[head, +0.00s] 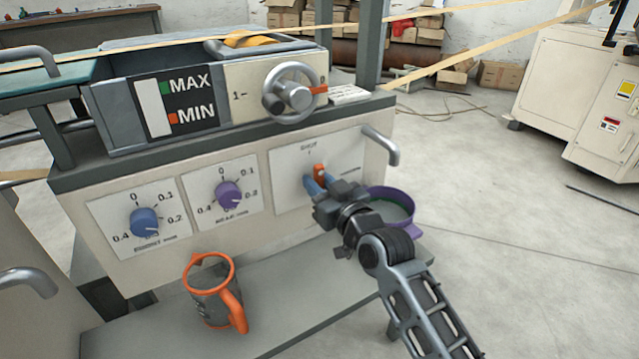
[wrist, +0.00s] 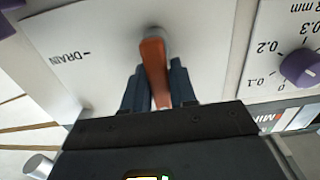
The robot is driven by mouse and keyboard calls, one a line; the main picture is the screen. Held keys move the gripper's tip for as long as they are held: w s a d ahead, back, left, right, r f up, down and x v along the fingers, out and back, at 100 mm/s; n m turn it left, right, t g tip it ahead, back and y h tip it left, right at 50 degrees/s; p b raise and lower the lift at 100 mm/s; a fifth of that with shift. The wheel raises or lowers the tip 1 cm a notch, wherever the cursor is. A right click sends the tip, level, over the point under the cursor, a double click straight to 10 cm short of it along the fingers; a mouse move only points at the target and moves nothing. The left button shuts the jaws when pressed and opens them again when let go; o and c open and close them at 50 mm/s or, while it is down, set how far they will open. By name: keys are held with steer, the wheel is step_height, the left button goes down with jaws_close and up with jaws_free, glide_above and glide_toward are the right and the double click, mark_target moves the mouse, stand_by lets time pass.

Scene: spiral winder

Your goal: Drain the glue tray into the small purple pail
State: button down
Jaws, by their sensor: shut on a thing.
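The glue tray (head: 117,135) is a grey box on top of the machine, with a MAX/MIN level gauge (head: 172,105) on its front. Below it, a panel marked SHUT and DRAIN (head: 345,152) carries an orange lever (head: 319,170). My gripper (head: 318,181) is shut on this lever, its blue fingers on either side. In the wrist view the lever (wrist: 154,72) stands between the fingers, pointing away from the DRAIN mark, which lies to the left. The purple pail (head: 404,228) is right of the panel, partly hidden behind my arm.
An orange-rimmed mug (head: 210,290) stands on the grey shelf (head: 290,322). Blue (head: 145,222) and purple (head: 229,195) dials are left of the lever.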

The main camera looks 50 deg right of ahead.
steer(key=shift+f, duration=0.15)
steer(key=c, duration=1)
jaws_free()
steer(key=shift+s+a, duration=0.1)
steer(key=p+v, duration=0.1)
steer(key=v, duration=0.6)
steer(key=shift+s+p, duration=0.35)
steer(key=shift+p, duration=0.05)
steer(key=shift+a, duration=0.1)
